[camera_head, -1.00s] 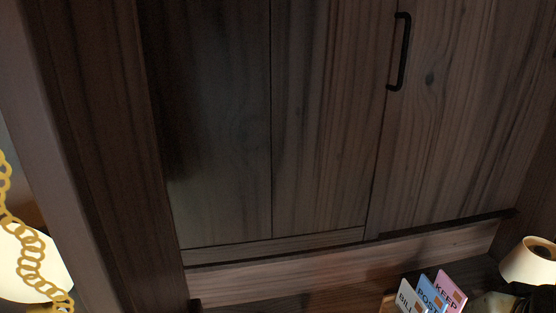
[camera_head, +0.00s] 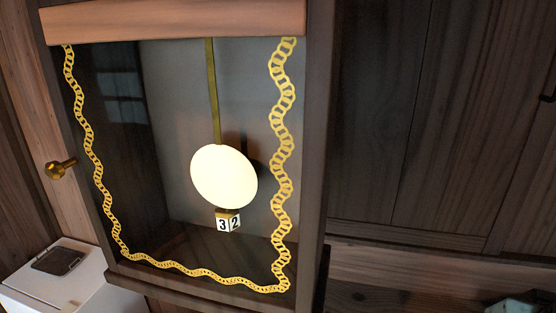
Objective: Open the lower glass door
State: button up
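The lower glass door (camera_head: 150,150) belongs to a tall dark wooden case and fills the left half of the view. A gold chain pattern (camera_head: 283,150) runs along the sides and bottom of its glass. A brass knob (camera_head: 61,168) sticks out at its left edge. The door looks shut. Behind the glass hang a pale round pendulum disc (camera_head: 224,176) and a small block marked 3 2 (camera_head: 228,220). My gripper is not in view.
A white box-like object (camera_head: 62,278) with a dark inset top stands at the lower left, below the knob. Dark wooden cupboard panels (camera_head: 420,120) fill the right. A wooden ledge (camera_head: 420,265) runs below them.

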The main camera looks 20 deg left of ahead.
aim_at(54, 23)
jog(key=u, duration=0.5)
jog(key=k+j+u, duration=0.1)
jog(key=u, duration=0.35)
jog(key=j+u, duration=0.1)
jog(key=u, duration=0.4)
jog(key=j+u, duration=0.1)
jog(key=u, duration=0.4)
jog(key=k, duration=0.05)
